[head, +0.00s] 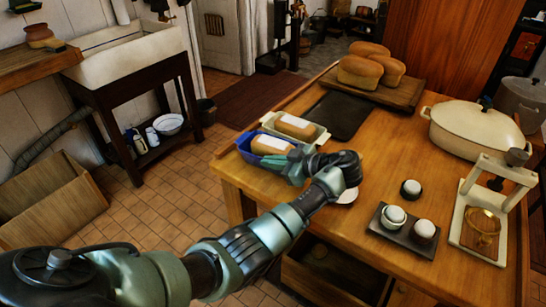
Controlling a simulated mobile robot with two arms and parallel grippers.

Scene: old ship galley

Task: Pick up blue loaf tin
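The blue loaf tin (247,155) stands near the left edge of the wooden table, with a brown loaf (270,145) in a pale wrapper inside it. My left gripper (284,163) is at the right end of the tin, its fingers over or against that end. The arm covers part of the tin's near right side. I cannot tell whether the fingers are apart or closed on the rim. My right gripper is not in view.
A pale loaf tin (322,134) with another loaf sits just behind the blue one. A dark mat (342,115), a board with loaves (402,95), a cream pot (470,132), a dark tray with cups (388,228) and a press (468,240) occupy the table (390,165).

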